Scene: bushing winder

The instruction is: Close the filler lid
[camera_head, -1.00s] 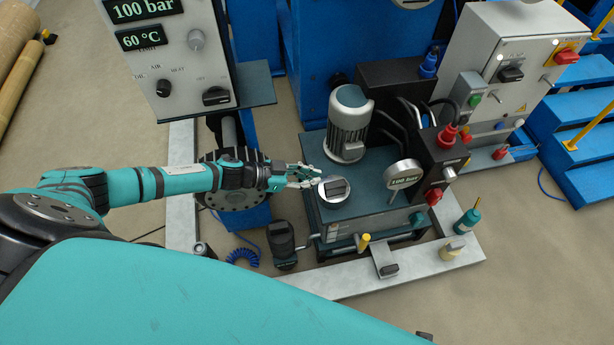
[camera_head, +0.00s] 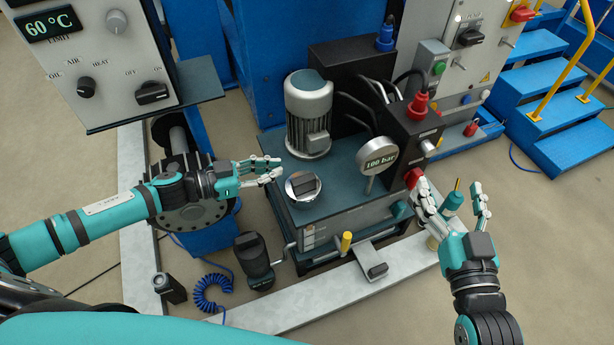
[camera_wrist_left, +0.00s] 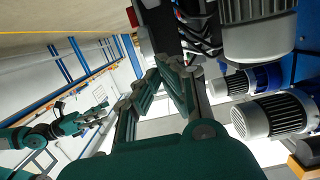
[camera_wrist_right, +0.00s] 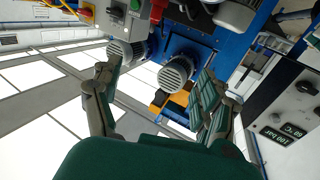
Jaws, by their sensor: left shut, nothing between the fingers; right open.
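The filler lid (camera_head: 303,184) is a dark block-shaped grip on a round silver filler neck, on top of the dark teal tank (camera_head: 345,195). From the head view I cannot tell exactly how far the lid is seated. My left gripper (camera_head: 276,170) is shut and empty, just left of and behind the lid, with its fingertips pointing right. The left wrist view shows its fingers together (camera_wrist_left: 172,72), and the lid does not show there. My right gripper (camera_head: 455,197) is open and empty at the tank's right, over the frame's corner. Its spread fingers show in the right wrist view (camera_wrist_right: 160,90).
A grey motor (camera_head: 309,115) stands on the tank behind the lid. A round 100 bar gauge (camera_head: 378,157) stands to the right, beside a black valve block (camera_head: 412,140) with red knobs. A control panel (camera_head: 110,60) is at upper left. Floor at the lower right is clear.

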